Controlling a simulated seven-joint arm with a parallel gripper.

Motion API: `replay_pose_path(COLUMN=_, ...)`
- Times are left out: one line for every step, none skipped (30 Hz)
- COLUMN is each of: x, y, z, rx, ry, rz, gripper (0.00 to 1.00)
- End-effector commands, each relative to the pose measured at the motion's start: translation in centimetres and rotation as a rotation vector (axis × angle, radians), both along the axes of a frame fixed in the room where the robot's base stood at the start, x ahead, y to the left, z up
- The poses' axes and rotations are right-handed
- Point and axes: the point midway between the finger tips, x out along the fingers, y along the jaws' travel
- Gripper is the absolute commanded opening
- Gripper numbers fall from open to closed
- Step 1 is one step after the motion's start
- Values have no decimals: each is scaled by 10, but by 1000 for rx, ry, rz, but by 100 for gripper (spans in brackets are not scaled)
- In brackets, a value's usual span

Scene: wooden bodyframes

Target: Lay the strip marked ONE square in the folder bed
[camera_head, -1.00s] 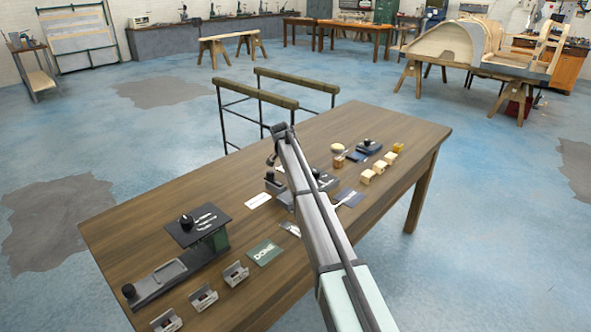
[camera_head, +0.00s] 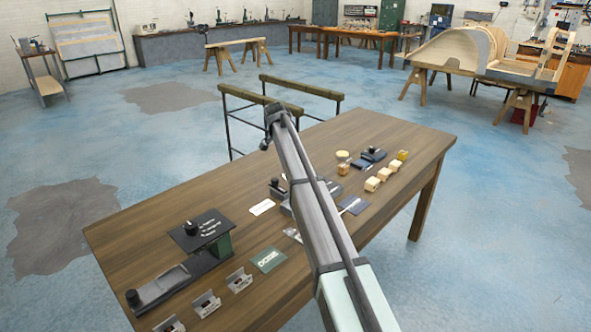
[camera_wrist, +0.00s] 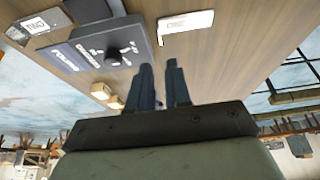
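The strip marked ONE is a small white card; in the wrist view (camera_wrist: 186,27) it lies flat on the table beyond my fingertips, slightly right. In the head view a white strip (camera_head: 262,207) lies left of the folder. The folder (camera_wrist: 88,42) is a grey-blue device with a black knob and a dark blue label, left of the strip in the wrist view. In the head view my arm hides part of the folder (camera_head: 277,189). My gripper (camera_wrist: 162,72) has its two dark fingers apart with nothing between them.
A green DONE card (camera_head: 268,259) lies at the near side, beside several small metal holders (camera_head: 206,303). A black-and-green device (camera_head: 203,232) stands at the left. Several wooden blocks (camera_head: 372,184) sit at the right. Bare tabletop lies left of the white strip.

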Motion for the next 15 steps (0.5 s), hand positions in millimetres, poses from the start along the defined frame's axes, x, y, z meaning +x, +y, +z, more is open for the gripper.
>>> replay_pose_path(x=0, y=0, z=0, rx=0, ry=0, rz=0, gripper=18)
replay_pose_path(x=0, y=0, z=0, rx=0, ry=0, rz=0, gripper=18)
replay_pose_path(x=0, y=0, z=0, rx=0, ry=0, rz=0, gripper=18)
replay_pose_path(x=0, y=0, z=0, rx=0, ry=0, rz=0, gripper=18)
replay_pose_path(x=0, y=0, z=0, rx=0, ry=0, rz=0, gripper=18)
replay_pose_path(x=0, y=0, z=0, rx=0, ry=0, rz=0, gripper=18)
replay_pose_path(x=0, y=0, z=0, rx=0, ry=0, rz=0, gripper=18)
replay_pose_path(x=0, y=0, z=0, rx=0, ry=0, rz=0, gripper=18)
replay_pose_path(x=0, y=0, z=0, rx=0, ry=0, rz=0, gripper=18)
replay_pose_path(x=0, y=0, z=0, rx=0, ry=0, rz=0, gripper=18)
replay_pose_path(x=1, y=0, z=0, rx=3, ry=3, rz=0, gripper=18)
replay_pose_path(x=2, y=-1, z=2, rx=13, ry=13, rz=-2, gripper=18)
replay_pose_path(x=4, y=-2, z=5, rx=25, ry=25, rz=-3, gripper=18)
replay_pose_path(x=6, y=-2, z=7, rx=39, ry=38, rz=-4, gripper=18)
replay_pose_path(x=6, y=-3, z=10, rx=57, ry=56, rz=-4, gripper=18)
